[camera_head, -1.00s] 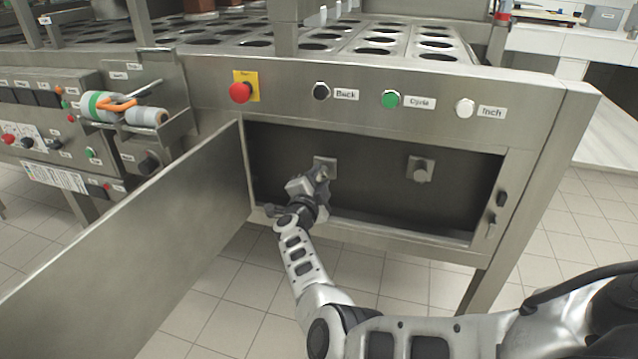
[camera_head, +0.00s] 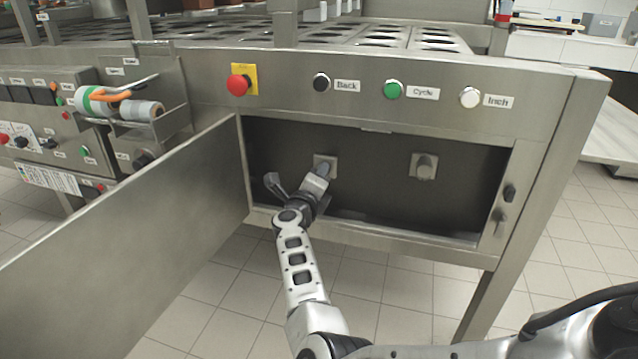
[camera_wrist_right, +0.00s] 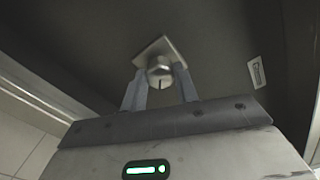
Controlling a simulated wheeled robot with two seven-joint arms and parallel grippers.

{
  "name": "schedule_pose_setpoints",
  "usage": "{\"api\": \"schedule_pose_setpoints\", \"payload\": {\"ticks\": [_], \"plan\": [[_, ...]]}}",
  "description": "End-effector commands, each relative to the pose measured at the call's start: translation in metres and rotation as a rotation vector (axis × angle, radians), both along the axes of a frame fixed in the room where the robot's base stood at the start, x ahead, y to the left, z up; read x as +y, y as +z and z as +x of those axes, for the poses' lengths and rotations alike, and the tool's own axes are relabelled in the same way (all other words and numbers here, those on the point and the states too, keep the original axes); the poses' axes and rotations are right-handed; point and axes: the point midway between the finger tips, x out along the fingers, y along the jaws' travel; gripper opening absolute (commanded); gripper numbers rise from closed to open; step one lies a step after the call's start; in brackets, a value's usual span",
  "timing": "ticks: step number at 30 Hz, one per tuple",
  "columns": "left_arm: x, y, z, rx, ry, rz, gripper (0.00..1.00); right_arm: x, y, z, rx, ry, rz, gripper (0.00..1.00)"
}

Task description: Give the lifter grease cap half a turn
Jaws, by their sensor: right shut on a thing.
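Two metal caps on square plates sit on the dark back wall of an open compartment: a left cap (camera_head: 325,168) and a right cap (camera_head: 424,167). I cannot tell from any readable label which is the lifter grease cap. My right gripper (camera_head: 321,171) reaches in at the left cap and partly hides it. In the right wrist view the gripper's two fingers (camera_wrist_right: 160,84) are shut on the round cap (camera_wrist_right: 160,72), one on each side. A dark mark shows on the cap's face, and its plate looks tilted in this view. My left gripper is not in view.
The open door (camera_head: 130,235) stands out to the left of the compartment. The compartment's lower lip (camera_head: 400,235) runs below my wrist. Above are a red button (camera_head: 239,85) and the Back, Cycle and Inch buttons.

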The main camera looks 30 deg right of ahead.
Motion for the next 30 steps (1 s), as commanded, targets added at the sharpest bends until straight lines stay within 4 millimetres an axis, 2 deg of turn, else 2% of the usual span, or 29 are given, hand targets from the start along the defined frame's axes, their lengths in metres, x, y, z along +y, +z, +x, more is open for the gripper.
{"api": "schedule_pose_setpoints", "payload": {"ticks": [9, 18, 30], "plan": [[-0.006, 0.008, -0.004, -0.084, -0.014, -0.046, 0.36, 0.001, -0.004, 0.000, -0.229, 0.000, 0.198, 0.07], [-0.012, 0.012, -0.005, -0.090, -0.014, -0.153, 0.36, 0.001, -0.004, 0.000, -0.437, 0.000, 0.376, 0.07], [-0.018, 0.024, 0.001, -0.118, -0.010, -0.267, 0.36, 0.001, -0.002, 0.000, -0.627, -0.001, 0.539, 0.07]]}}
